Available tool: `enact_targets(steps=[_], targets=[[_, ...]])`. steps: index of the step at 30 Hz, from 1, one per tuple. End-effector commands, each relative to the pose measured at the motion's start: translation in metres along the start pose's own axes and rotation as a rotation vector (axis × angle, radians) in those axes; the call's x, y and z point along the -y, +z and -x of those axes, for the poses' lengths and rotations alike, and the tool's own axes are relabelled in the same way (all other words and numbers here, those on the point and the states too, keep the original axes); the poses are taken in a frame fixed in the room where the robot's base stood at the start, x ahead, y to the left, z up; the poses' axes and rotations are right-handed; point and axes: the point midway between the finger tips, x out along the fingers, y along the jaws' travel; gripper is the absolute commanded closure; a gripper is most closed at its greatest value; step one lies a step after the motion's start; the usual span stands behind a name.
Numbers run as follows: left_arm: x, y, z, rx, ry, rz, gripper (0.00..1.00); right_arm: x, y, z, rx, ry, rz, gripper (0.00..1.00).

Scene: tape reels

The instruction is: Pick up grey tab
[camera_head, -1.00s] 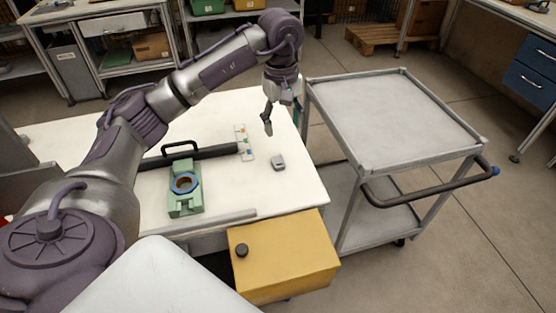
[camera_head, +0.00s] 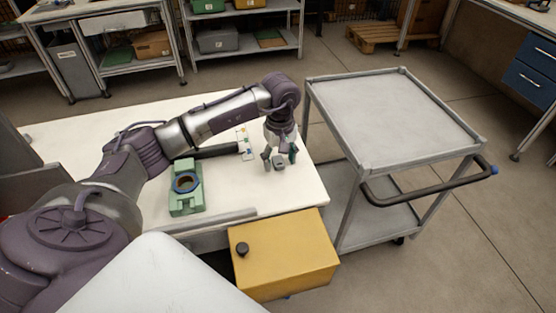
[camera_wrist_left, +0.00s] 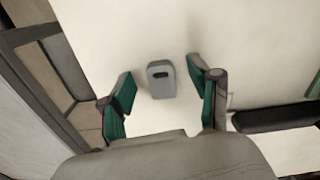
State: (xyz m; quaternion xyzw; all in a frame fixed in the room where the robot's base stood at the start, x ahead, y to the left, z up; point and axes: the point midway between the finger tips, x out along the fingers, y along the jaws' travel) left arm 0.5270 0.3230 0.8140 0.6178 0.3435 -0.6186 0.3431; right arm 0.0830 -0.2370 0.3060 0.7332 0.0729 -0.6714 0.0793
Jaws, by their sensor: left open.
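The grey tab (camera_head: 279,162) lies on the white table (camera_head: 240,190) near its right edge. In the left wrist view the tab (camera_wrist_left: 161,79) is a small rounded grey block with a dark slot near one end. My left gripper (camera_head: 279,158) is over the tab and open. In the left wrist view its green-padded fingers (camera_wrist_left: 160,92) stand on either side of the tab, with a gap on both sides, so they do not appear to touch it. My right gripper is not in view.
A green fixture with a blue ring (camera_head: 187,190) stands left on the table. A dark bar (camera_head: 218,150) and a small white card with coloured marks (camera_head: 244,144) lie behind. A grey cart (camera_head: 385,115) stands right of the table, and a yellow box (camera_head: 285,255) in front.

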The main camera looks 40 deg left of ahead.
Motion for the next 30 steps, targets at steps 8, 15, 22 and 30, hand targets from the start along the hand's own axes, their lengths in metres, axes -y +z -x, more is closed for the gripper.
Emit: enact_targets(steps=[8, 15, 22, 30], targets=[[0.0000, -0.0001, -0.0055, -0.001, 0.001, 0.000, 0.38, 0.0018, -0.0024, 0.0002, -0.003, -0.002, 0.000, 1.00], [0.0000, -0.0001, -0.0052, -0.001, 0.001, 0.000, 0.74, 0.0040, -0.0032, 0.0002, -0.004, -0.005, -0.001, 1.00], [0.0000, -0.0001, -0.0051, -0.001, 0.001, 0.000, 0.82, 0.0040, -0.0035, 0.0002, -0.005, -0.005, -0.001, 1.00], [-0.0004, -0.0004, -0.0015, -0.001, 0.002, 0.000, 0.82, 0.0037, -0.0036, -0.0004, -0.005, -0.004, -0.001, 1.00]])
